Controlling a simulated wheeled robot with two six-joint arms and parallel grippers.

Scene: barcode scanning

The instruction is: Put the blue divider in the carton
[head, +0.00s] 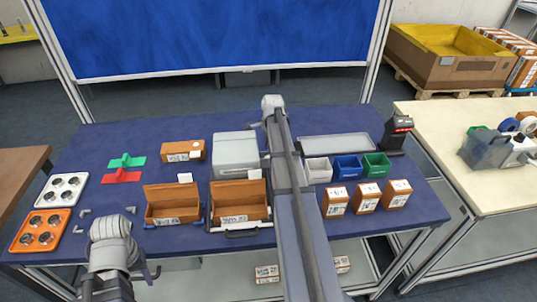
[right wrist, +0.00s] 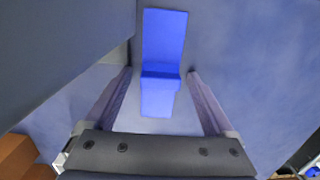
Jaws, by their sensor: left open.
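The blue divider (right wrist: 163,45) lies on the blue table top in the right wrist view, with a raised rib across it. My right gripper (right wrist: 160,73) is open, with its fingers on either side of the divider and apart from it. In the head view my right arm hides the divider. Two open brown cartons, a left one (head: 158,212) and a right one (head: 224,213), stand at the table front with lids up; I cannot tell which one is meant. My left gripper (head: 105,288) is open and empty at the front left edge.
A green divider (head: 127,160) and a red divider (head: 122,176) lie at the left. A grey box (head: 235,150) stands left of my right arm. Small bins (head: 347,166), brown boxes (head: 366,198) and a scanner (head: 397,132) are at the right.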

